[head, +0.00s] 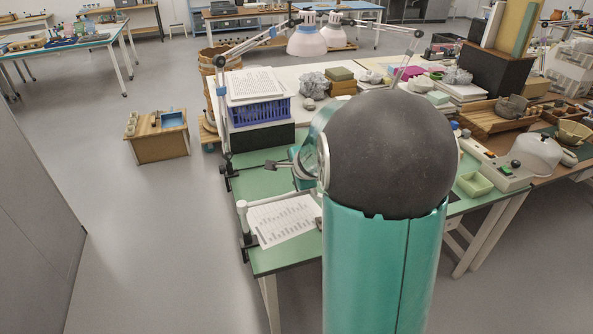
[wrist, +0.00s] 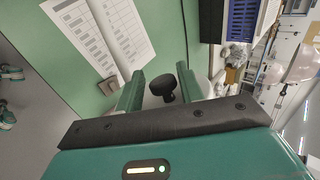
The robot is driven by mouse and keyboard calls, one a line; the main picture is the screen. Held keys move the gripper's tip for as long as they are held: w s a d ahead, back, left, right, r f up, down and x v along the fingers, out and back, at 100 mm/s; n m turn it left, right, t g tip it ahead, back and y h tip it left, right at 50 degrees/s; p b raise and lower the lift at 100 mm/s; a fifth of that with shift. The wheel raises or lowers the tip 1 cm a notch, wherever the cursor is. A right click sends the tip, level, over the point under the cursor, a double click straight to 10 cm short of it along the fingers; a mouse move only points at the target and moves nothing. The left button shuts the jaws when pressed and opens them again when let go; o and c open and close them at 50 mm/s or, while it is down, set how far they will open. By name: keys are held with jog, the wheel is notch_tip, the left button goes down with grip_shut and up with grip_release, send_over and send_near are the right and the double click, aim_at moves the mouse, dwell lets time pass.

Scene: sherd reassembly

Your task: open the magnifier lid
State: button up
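In the wrist view my gripper (wrist: 160,88) is open, its two green fingers well apart. A black knob (wrist: 163,88) on a short stem shows between the fingers, with a gap on each side. A pale grey-white surface shows around the knob, mostly hidden by the gripper. It may be the magnifier lid, but I cannot tell for certain. In the head view my arm's large dark joint and green link hide much of the bench, and the magnifier cannot be made out there. The gripper's own fingers are not clear in that view.
A green bench top (head: 262,183) holds a printed sheet (head: 284,220). A blue crate (head: 260,112) with papers stands behind. Two lamp heads (head: 307,40) hang on jointed arms above. Trays and boxes crowd the right. The floor at left is open around a small wooden cabinet (head: 160,145).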

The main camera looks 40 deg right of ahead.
jog(key=shift+o, duration=0.6)
jog(key=shift+d+r, duration=0.1)
jog(key=shift+s+r, duration=0.1)
jog(key=shift+r, duration=0.1)
jog(key=v, duration=1.3)
jog(key=shift+s, duration=0.15)
jog(key=shift+r, duration=0.1)
